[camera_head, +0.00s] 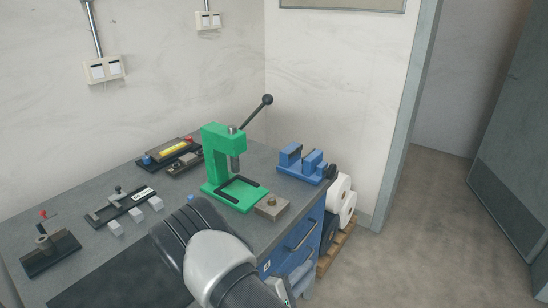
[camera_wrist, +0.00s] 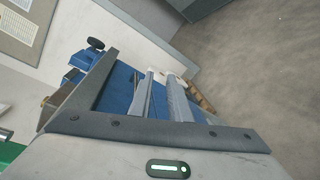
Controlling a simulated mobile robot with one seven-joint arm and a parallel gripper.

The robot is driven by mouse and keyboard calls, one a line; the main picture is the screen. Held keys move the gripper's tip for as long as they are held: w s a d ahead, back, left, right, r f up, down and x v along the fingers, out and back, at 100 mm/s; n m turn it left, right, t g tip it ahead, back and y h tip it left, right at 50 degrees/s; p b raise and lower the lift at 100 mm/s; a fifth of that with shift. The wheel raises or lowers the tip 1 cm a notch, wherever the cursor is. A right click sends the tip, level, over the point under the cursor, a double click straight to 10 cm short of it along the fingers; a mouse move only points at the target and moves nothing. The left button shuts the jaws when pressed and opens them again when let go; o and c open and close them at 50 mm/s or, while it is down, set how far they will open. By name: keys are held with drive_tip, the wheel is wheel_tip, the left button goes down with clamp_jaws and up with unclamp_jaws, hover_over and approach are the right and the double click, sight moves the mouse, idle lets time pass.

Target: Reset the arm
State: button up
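My arm reaches in from the bottom of the head view, in front of the workbench (camera_head: 140,255). My gripper (camera_head: 296,277) is low beside the front of the blue drawer cabinet (camera_head: 290,247), partly cut off by the picture's lower edge. In the wrist view my gripper (camera_wrist: 159,98) shows two grey fingers with a gap between them. Nothing is held between them. Blue cabinet front (camera_wrist: 118,92) shows behind the fingers; I cannot tell whether they touch it.
A green press (camera_head: 216,165) with a long lever stands on the bench, near a blue vise-like fixture (camera_head: 300,165). Several small fixtures line the bench's left side. White rolls (camera_head: 340,195) stand on a pallet (camera_head: 335,245) beside the cabinet. Open floor (camera_head: 430,240) lies to the right.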

drive_tip(key=s+d+r+m+g+h, duration=0.15)
drive_tip(key=d+r+m+g, duration=0.25)
drive_tip(key=r, duration=0.4)
drive_tip(key=s+d+r+m+g+h, duration=0.1)
drive_tip(key=s+d+r+m+g, duration=0.3)
drive_tip(key=r, duration=0.3)
drive_tip(key=s+d+r+m+g+y, duration=0.3)
drive_tip(key=s+r+m+g+y, duration=0.15)
drive_tip(key=s+r, duration=0.35)
drive_tip(key=s+a+r+m+t+y, duration=0.2)
drive_tip(key=s+a+r+t+y, duration=0.15)
drive_tip(key=r, duration=0.25)
drive_tip(key=s+a+r+m+t+y, duration=0.1)
drive_tip(key=s+a+r+t+y, duration=0.15)
drive_tip(key=s+r+y, duration=0.35)
wheel_tip(320, 180, up, 15)
drive_tip(key=w+h+p, duration=0.1)
drive_tip(key=p, duration=1.3)
drive_tip(key=shift+a+p, duration=0.2)
drive_tip(key=shift+p, duration=0.1)
drive_tip(key=shift+r+g, duration=0.1)
drive_tip(key=shift+g, duration=0.15)
